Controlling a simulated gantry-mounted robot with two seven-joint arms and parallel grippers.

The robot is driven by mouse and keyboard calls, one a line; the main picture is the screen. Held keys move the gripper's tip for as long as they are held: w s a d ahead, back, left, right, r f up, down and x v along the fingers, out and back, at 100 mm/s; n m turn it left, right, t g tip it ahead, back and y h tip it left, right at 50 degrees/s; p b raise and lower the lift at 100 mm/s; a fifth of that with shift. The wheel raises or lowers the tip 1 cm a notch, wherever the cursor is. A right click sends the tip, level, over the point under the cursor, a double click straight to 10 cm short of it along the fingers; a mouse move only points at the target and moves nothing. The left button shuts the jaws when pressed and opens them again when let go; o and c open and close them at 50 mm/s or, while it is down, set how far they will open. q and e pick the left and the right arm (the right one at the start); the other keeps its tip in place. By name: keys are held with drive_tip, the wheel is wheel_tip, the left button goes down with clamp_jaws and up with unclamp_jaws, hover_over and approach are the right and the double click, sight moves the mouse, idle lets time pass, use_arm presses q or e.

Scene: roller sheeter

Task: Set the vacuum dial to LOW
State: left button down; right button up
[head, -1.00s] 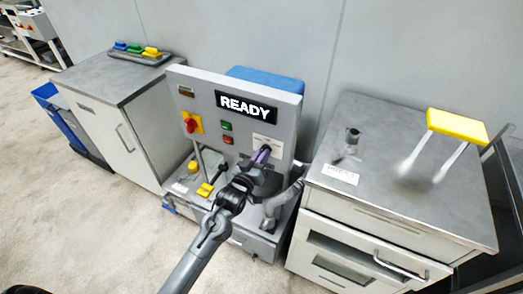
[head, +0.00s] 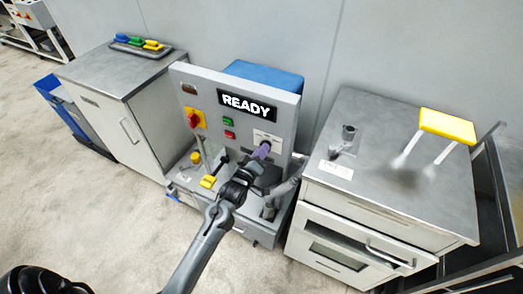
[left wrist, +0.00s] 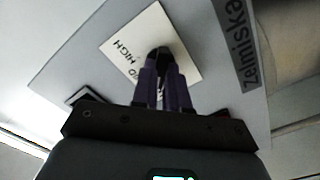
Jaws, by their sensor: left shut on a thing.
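The vacuum dial is a small dark knob, seen in the left wrist view (left wrist: 158,53), on a white label plate (head: 268,137) low on the right of the grey machine panel (head: 180,88). The word HIGH and part of another word show on the plate. My left gripper (head: 263,150) has purple fingertips, also in the left wrist view (left wrist: 163,75), closed around the knob. The fingers hide most of the knob and part of the label, so its setting cannot be read. My right gripper is not in view.
The panel carries a READY display (head: 247,105), a red-and-yellow switch (head: 194,118), a green button (head: 228,121) and a red button (head: 230,135). A grey cabinet (head: 120,72) stands left. Another cabinet (head: 400,180) with a yellow-topped stand (head: 447,126) is right.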

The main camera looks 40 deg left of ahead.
use_arm(q)
drive_tip(key=c, duration=1.1)
unclamp_jaws()
drive_tip(key=shift+c, duration=0.2)
drive_tip(key=p+v, duration=0.1)
drive_tip(key=v, duration=0.9)
drive_tip(key=shift+s, duration=0.35)
drive_tip(key=shift+d, duration=0.1)
